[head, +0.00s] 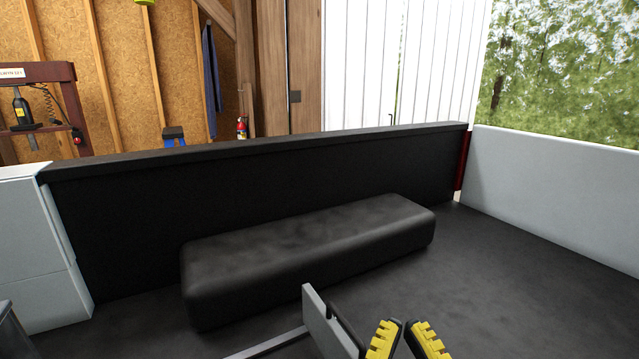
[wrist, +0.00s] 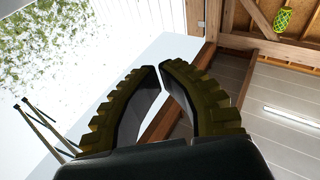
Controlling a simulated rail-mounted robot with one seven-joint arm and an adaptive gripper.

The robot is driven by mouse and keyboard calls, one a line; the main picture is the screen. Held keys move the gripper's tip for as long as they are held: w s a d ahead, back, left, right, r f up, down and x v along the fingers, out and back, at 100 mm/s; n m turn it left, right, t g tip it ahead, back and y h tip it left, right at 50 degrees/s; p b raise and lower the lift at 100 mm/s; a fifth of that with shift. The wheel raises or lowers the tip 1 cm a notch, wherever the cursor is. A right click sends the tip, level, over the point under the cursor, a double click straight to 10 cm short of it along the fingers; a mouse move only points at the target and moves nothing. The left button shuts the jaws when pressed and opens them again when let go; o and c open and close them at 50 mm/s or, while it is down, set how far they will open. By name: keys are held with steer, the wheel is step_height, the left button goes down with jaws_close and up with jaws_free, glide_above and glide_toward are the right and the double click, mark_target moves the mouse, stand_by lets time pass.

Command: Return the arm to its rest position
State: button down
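My gripper (head: 402,325) shows at the bottom edge of the head view, over the dark floor in front of the black padded bench. Its two yellow-ribbed fingers lean together at the tips, with nothing seen between them. In the wrist view my gripper (wrist: 160,67) has its fingertips almost meeting, with an empty wedge between the fingers below. The wrist view looks up past the fingers towards the ceiling and a white wall. Most of my arm is out of view.
The black bench (head: 310,250) lies along a low black wall (head: 270,180). A white cabinet (head: 40,255) stands at left, a pale grey low wall (head: 550,190) at right. The dark floor (head: 520,270) between bench and right wall is clear. A green-yellow object (wrist: 283,20) hangs near the ceiling.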

steer(key=s+r+y+p, duration=0.1)
steer(key=r+p, duration=1.8)
steer(key=r, duration=0.1)
steer(key=s+a+r+t+y+p, duration=0.1)
steer(key=s+r+p, duration=0.1)
steer(key=r+p, duration=1.7)
step_height(320, 180, up, 2)
steer(key=shift+s+a+r+t, duration=0.1)
steer(key=shift+s+a+t, duration=0.05)
steer(key=shift+a+t, duration=0.15)
